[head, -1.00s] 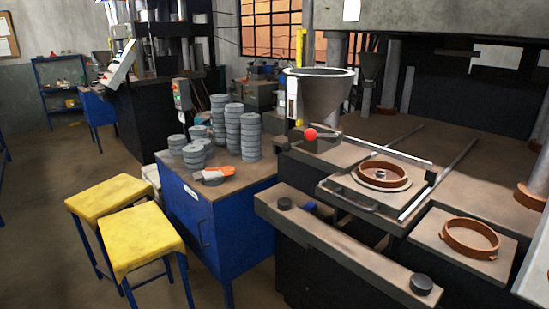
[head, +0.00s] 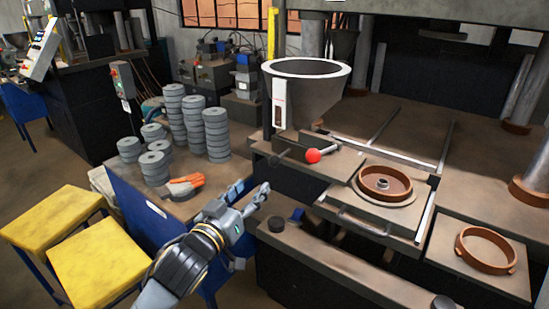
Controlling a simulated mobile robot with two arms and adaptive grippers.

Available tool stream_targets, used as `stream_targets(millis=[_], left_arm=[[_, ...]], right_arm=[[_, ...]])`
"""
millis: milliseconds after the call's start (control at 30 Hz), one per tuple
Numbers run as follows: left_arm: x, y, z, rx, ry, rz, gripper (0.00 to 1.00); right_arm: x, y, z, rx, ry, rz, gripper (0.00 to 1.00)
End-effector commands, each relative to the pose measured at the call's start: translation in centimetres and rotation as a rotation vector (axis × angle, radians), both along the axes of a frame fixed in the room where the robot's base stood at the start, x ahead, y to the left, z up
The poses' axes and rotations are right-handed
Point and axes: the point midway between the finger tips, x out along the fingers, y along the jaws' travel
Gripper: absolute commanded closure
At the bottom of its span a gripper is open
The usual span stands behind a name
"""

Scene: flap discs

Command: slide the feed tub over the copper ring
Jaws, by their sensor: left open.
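The feed tub is the grey funnel-shaped hopper (head: 325,100) with a pale rim, standing at the back left of the press bed. A lever with a red ball knob (head: 313,156) sticks out at its base. One copper ring (head: 385,184) sits on a round plate on the sliding tray, right of the tub, with a small hub in its middle. Another copper ring (head: 485,249) lies on a separate plate at the lower right. My left gripper (head: 252,193) is open and empty, left of and below the red knob, apart from it. My right gripper is not in view.
A blue cabinet (head: 150,215) at left carries several stacks of grey discs (head: 215,134) and orange-grey gloves (head: 184,185). Two yellow stools (head: 97,262) stand in front of it. The sliding tray has a front handle (head: 362,221). Metal rails cross the press bed.

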Motion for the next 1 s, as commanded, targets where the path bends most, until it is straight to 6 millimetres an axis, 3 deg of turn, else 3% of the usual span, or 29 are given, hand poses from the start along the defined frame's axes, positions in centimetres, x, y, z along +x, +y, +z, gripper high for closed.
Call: stream_targets(millis=[167, 600, 800, 1000], left_arm=[[2.1, -1.0, 0.3, -0.001, -0.001, -0.001, 0.48], [10.0, -4.6, 0.3, 0.0, -0.001, 0.0, 0.48], [11.8, -5.4, 0.2, -0.001, -0.002, -0.001, 0.48], [12.3, -5.7, 0.0, 0.0, -0.001, -0.001, 0.48]], right_arm=[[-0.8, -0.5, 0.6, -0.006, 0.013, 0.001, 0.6], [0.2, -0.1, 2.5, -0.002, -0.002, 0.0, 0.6], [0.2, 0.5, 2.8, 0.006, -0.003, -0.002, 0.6], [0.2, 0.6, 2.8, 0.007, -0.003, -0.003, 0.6]])
